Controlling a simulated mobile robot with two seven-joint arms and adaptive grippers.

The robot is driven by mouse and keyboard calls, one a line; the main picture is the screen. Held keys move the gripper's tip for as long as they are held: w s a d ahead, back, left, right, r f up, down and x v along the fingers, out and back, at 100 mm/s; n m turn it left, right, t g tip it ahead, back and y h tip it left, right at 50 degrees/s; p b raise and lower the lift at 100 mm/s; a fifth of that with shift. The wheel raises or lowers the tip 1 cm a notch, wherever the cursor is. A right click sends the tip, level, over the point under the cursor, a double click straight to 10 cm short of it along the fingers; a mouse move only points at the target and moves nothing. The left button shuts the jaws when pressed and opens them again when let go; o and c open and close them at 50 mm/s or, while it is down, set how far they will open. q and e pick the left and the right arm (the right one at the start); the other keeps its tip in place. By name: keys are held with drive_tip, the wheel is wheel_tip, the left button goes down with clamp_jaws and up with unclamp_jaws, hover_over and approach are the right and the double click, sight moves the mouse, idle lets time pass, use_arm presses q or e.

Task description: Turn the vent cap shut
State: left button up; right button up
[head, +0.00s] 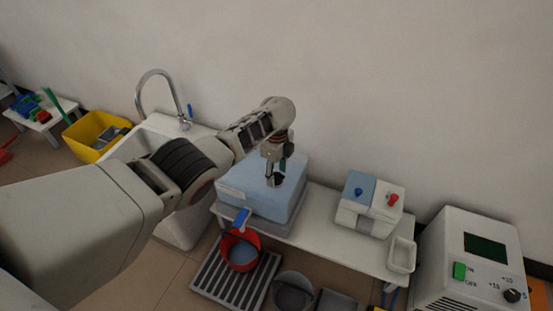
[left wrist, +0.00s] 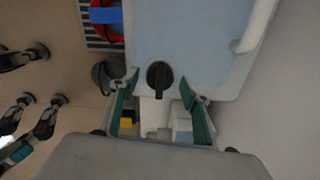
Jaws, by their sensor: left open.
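The vent cap is a black round knob with a raised grip bar, on the top of a pale blue container (head: 245,186). In the left wrist view the vent cap (left wrist: 159,78) shows between my fingertips, its bar running up and down the picture. My left gripper (head: 275,172) points down over the container's top, at the cap; in the head view it partly hides the cap. In the left wrist view its two teal-padded fingers (left wrist: 159,90) are open, one on each side of the cap, with gaps to it. Dark jointed parts with teal at the left edge may be my right gripper.
The container stands on a white bench (head: 335,238) against the wall. A red bucket (head: 229,256) stands on a grey slatted rack in front. A blue-and-white box (head: 360,212) and a control unit (head: 467,262) stand to the right. A sink (head: 150,135) is on the left.

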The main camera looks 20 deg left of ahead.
sight(277, 174)
use_arm(q)
wheel_tip(277, 174, up, 11)
idle(0.5)
idle(0.3)
